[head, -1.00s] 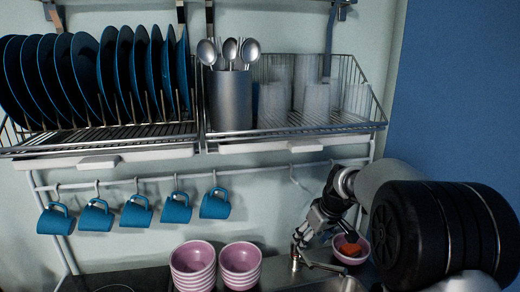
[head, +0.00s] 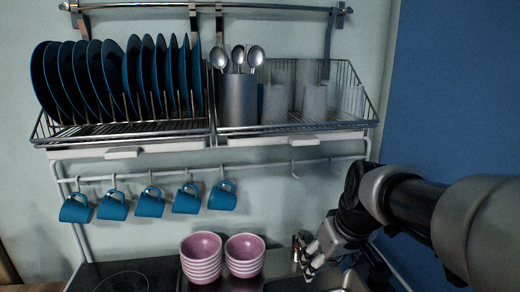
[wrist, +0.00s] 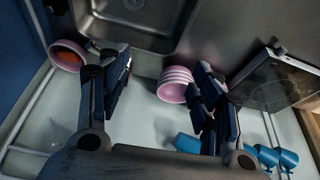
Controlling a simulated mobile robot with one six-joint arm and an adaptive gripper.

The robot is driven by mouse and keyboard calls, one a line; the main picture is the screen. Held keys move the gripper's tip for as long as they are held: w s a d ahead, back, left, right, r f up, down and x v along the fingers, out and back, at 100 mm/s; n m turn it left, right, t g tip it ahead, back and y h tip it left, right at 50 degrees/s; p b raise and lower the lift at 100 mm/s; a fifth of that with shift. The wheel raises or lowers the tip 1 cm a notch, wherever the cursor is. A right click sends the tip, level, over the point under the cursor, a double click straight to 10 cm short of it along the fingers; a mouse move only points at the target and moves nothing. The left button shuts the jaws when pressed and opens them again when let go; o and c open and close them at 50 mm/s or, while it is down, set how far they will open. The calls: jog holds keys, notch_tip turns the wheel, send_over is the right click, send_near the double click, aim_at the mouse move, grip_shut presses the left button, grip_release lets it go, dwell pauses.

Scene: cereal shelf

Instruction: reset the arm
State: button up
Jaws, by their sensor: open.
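My gripper (head: 316,256) is in front of the wall at the lower right of the head view, near the sink and right of the pink bowls. In the wrist view my gripper (wrist: 160,100) has its two fingers wide apart, with nothing between them touching either finger. A stack of pink bowls (wrist: 175,84) shows beyond the fingers, beside the right one. A pink bowl with something orange in it (wrist: 68,56) is at the left of the wrist view. That bowl is hidden in the head view now.
Two stacks of pink bowls (head: 201,258) (head: 244,255) stand on the counter. Blue mugs (head: 150,202) hang from a rail. Above, a wire rack holds blue plates (head: 85,80), a metal spoon holder (head: 238,100) and clear glasses (head: 315,98). A sink (wrist: 140,18) and a cooktop (wrist: 272,92) lie below.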

jog(key=s+f+m+h, duration=0.1)
jog(key=s+f+m, duration=0.1)
jog(key=s, duration=2)
jog(key=shift+s+m, duration=0.15)
jog(key=shift+m, duration=0.25)
jog(key=shift+d, duration=0.1)
